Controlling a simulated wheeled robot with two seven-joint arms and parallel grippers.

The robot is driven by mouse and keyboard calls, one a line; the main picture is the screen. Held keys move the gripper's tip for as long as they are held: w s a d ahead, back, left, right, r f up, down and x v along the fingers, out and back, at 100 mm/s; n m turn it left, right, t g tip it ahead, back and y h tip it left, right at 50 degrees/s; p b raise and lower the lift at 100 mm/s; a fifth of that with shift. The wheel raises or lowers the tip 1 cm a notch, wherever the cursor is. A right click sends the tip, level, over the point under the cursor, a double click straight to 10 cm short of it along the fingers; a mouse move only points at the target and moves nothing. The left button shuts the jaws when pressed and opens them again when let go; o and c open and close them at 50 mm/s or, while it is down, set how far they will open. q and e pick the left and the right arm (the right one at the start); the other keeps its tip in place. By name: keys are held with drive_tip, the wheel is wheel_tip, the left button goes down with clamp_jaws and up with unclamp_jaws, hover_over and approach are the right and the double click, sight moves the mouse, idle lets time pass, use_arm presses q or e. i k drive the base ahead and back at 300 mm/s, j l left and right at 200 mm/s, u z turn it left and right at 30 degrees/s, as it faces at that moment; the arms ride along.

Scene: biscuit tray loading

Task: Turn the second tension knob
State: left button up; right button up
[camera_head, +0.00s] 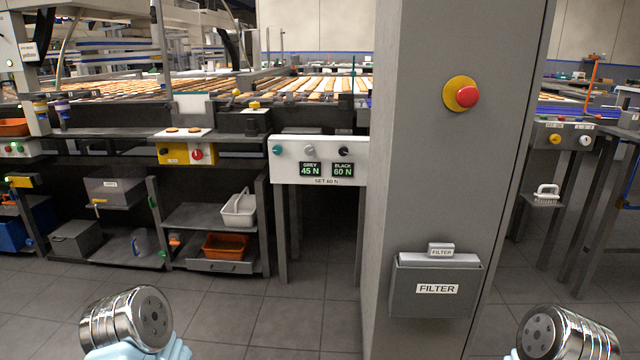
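A white tension panel (280,171) stands ahead, left of a grey column. It carries a teal knob (277,149), a grey knob (309,151) and a black knob (343,152) in a row. Below them, the grey display (310,169) reads GREY 45 N and the black display (343,170) reads BLACK 60 N. A label under them reads SET 60 N. Metallic parts of my two arms show at the bottom left and bottom right, far from the panel. No gripper fingers show in the head view.
The grey column (420,180) stands close at centre right, with a red stop button (467,96) on yellow and a FILTER box (437,288). Shelves with an orange bin (226,246) and a white basket (239,209) stand left. The tiled floor (290,315) before the panel is clear.

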sight(309, 150)
drive_tip(key=z, duration=0.5)
drive_tip(key=i+j+z, duration=0.15)
drive_tip(key=j+z, duration=0.15)
drive_tip(key=i+j+z, duration=0.1)
drive_tip(key=j+z, duration=0.25)
drive_tip(key=j, duration=0.15)
drive_tip(key=j+z, duration=0.3)
drive_tip(key=i+j, duration=0.05)
drive_tip(key=j, duration=0.1)
